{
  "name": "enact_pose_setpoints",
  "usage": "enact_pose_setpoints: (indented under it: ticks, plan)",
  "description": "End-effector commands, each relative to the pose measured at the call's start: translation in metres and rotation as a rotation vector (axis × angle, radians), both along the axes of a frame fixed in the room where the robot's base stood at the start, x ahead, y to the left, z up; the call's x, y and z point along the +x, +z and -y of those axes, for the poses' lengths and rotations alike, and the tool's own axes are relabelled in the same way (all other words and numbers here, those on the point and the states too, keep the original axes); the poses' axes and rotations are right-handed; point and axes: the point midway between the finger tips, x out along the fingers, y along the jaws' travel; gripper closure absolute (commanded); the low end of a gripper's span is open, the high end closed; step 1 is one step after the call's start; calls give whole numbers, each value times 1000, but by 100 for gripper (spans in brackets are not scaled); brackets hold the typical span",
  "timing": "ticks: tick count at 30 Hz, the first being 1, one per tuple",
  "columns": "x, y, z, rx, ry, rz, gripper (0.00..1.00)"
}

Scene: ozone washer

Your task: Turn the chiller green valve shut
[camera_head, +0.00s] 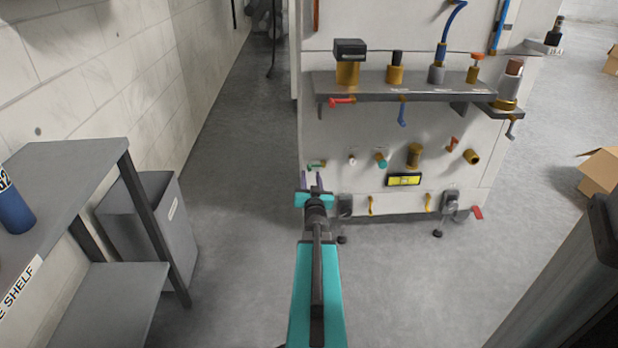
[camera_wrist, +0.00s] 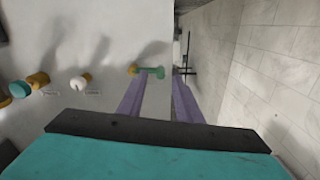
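The green valve (camera_head: 317,163) is a small lever handle on a brass stem, low at the left edge of the white machine's front panel. In the wrist view the green valve (camera_wrist: 152,71) lies crosswise just beyond my fingertips, its brass end to the left. My gripper (camera_head: 311,180) points at the panel just below the valve in the head view. In the wrist view my gripper (camera_wrist: 158,88) has its two purple fingers apart with nothing held between them. I cannot tell whether a fingertip touches the handle.
A white knob (camera_head: 352,160) and a teal knob (camera_head: 381,160) sit right of the valve on the panel. A grey ledge (camera_head: 400,92) with red and blue levers juts out above. A shelf unit (camera_head: 70,150) and grey bin (camera_head: 145,215) stand left. The floor between is clear.

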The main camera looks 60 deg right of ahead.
Motion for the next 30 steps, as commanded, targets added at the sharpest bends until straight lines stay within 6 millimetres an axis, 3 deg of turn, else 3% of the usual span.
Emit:
enact_pose_setpoints:
  ticks: [9,22,28,30]
  plan:
    - [15,-1,21,1,1,0,68]
    - [17,0,23,0,1,0,68]
    - [17,0,23,1,1,0,100]
    - [17,0,23,1,1,0,100]
